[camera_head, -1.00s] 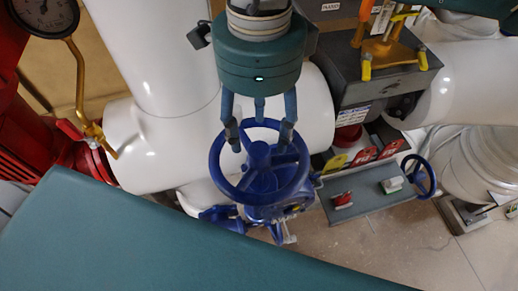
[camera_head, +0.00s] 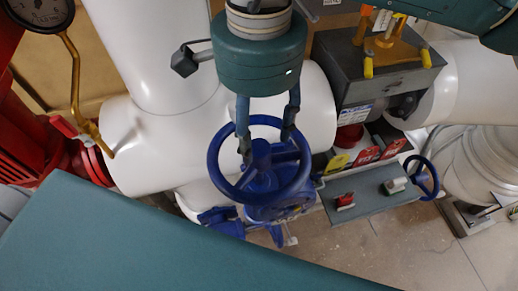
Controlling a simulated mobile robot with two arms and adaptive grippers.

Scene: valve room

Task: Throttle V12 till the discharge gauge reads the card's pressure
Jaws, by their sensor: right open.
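A blue handwheel valve (camera_head: 215,165) stands in front of the white pipe, in the middle of the head view. No V12 label can be read on it. My right gripper (camera_head: 266,146) is over the wheel, pointing down, with its fingers spread around the hub area. The fingertips overlap the wheel's opening and rim in the picture; whether they touch cannot be told. A round gauge (camera_head: 40,10) with a black rim is at the top left, cut off by the frame edge; its reading cannot be made out. No pressure card can be identified. My left gripper is not seen.
A grey box (camera_head: 360,85) with orange-yellow fittings stands behind. Red equipment is at left.

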